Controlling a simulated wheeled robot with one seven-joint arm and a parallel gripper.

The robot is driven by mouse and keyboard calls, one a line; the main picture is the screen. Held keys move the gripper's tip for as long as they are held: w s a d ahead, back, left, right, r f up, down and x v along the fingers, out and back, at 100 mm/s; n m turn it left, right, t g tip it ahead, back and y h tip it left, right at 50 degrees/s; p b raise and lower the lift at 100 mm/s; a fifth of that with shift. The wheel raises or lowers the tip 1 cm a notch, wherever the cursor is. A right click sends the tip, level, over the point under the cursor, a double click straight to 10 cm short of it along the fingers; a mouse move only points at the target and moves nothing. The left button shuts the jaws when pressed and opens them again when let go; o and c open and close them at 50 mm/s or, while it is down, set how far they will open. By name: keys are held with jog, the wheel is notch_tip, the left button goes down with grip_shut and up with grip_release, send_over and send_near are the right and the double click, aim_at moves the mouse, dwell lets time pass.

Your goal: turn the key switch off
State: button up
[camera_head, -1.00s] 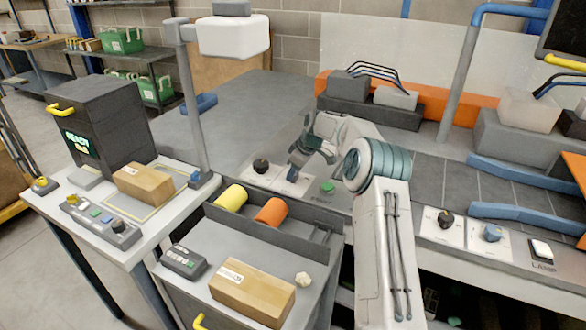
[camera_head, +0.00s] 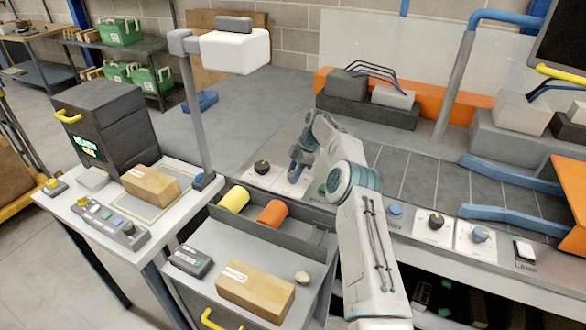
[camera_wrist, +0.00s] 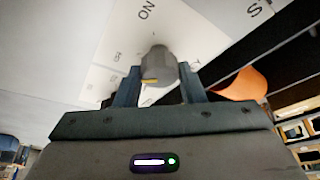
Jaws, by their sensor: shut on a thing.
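The key switch, a grey knob (camera_wrist: 158,66) with a small yellow mark on its near edge, stands on a white plate in the wrist view. The word ON is printed above it. My gripper (camera_wrist: 160,88) has one finger on each side of the knob and is shut on it. In the head view my gripper (camera_head: 293,177) points down onto a white plate (camera_head: 284,188) on the long bench; the knob there is hidden by the fingers.
A black knob (camera_head: 262,167) stands just left of my gripper and a green button (camera_head: 322,189) just right. A grey cart (camera_head: 205,254) stands in front.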

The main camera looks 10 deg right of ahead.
jog(key=shift+w+d+r+n+p, duration=0.1)
jog(key=shift+d+n+p, duration=0.1)
jog(key=shift+n+p, duration=0.75)
jog(key=shift+m, duration=0.25)
